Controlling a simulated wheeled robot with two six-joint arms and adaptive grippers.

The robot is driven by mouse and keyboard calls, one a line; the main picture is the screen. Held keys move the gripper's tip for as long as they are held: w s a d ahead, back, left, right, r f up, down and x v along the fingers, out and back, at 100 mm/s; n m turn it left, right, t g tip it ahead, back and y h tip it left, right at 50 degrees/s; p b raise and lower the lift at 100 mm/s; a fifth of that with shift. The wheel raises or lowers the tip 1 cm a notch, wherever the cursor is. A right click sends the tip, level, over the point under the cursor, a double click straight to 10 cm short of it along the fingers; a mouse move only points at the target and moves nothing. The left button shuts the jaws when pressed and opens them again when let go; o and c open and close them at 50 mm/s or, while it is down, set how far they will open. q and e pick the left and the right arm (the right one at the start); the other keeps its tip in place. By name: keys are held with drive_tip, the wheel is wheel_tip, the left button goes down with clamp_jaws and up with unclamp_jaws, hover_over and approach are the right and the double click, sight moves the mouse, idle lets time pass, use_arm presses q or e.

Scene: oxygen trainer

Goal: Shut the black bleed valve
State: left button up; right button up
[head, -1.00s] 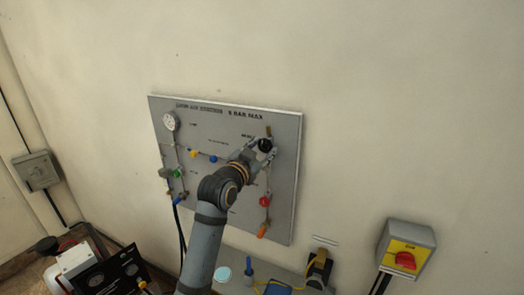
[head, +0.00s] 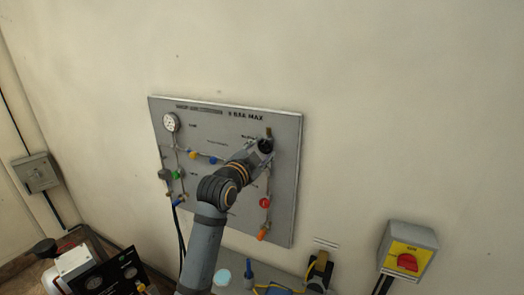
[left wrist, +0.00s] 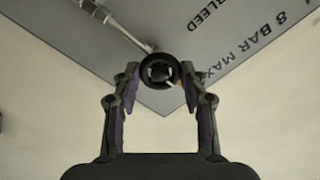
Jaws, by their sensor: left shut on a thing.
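The black bleed valve knob (head: 266,147) sits at the upper right of the grey panel (head: 230,120). In the left wrist view the round black knob (left wrist: 159,59) lies between the two fingertips, with the word BLEED on the panel beyond it. My left gripper (head: 258,151) is shut on the knob, one finger on each side; it also shows in the left wrist view (left wrist: 160,76). My arm hides the lower middle of the panel. My right gripper is not in view.
The panel also carries a white gauge (head: 171,122), yellow and blue knobs, a green knob (head: 178,174), a red knob (head: 265,202) and an orange one. A yellow box with a red switch (head: 407,262) is at the lower right. The wall above the panel is bare.

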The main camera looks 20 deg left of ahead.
use_arm(q)
drive_tip(key=o, duration=1.1)
drive_tip(key=shift+o, duration=0.2)
drive_tip(key=shift+s, duration=0.1)
drive_tip(key=s+a, duration=0.1)
drive_tip(key=s, duration=1)
drive_tip(key=shift+s+a, duration=0.25)
drive_tip(key=shift+s, duration=0.1)
